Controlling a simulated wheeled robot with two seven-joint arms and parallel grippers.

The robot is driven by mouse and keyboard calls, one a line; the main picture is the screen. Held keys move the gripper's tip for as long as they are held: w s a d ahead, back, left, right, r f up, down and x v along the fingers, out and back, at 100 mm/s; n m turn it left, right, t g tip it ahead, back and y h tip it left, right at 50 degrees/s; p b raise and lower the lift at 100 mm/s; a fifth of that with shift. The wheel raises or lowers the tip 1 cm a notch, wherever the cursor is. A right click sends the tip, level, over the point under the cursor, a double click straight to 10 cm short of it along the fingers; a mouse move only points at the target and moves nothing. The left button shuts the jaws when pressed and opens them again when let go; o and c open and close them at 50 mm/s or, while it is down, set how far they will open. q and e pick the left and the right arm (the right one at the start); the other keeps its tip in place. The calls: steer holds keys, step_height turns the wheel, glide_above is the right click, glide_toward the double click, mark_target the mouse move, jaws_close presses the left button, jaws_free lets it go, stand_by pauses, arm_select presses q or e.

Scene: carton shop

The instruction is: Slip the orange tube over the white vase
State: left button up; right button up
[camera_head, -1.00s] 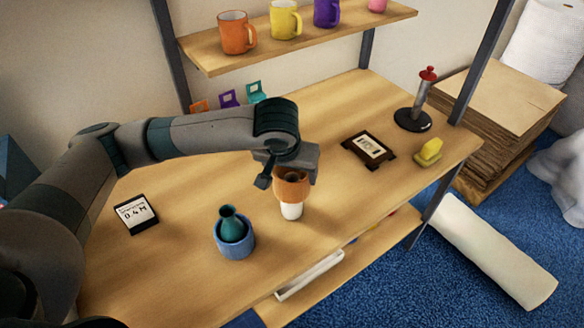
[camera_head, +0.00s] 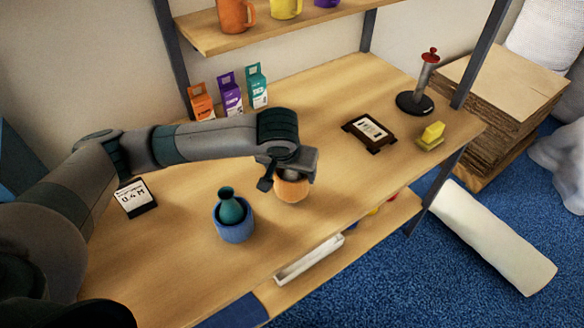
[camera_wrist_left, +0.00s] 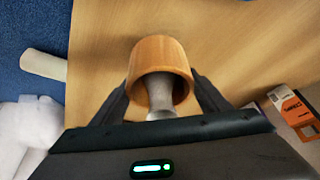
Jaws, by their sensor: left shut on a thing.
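The orange tube (camera_head: 292,190) is held in my left gripper (camera_head: 288,176), low at the tabletop in the head view. In the left wrist view, the gripper's fingers lie on both sides of the orange tube (camera_wrist_left: 150,50). The white vase (camera_wrist_left: 160,92) shows inside the tube's opening, its neck greyish in shade, so the tube is around it. No white part shows below the tube in the head view. Whether the tube's lower rim touches the table is hard to tell. My right gripper is not in view.
A blue tube with a teal vase (camera_head: 231,210) inside stands to the left. A label card (camera_head: 135,197), a dark framed plaque (camera_head: 369,132), a yellow block (camera_head: 431,135) and a red-topped post (camera_head: 421,85) are on the table (camera_head: 330,235). Small cartons (camera_head: 231,95) stand at the back.

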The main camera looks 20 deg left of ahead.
arm_select(q)
steer(key=shift+f+b, duration=0.4)
steer(key=shift+f, duration=1.25)
steer(key=o, duration=1.1)
step_height(320, 180, up, 4)
steer(key=p, duration=0.4)
steer(key=shift+f+p, duration=0.1)
steer(key=shift+p, duration=0.3)
step_height(320, 180, up, 6)
steer(key=p, duration=0.7)
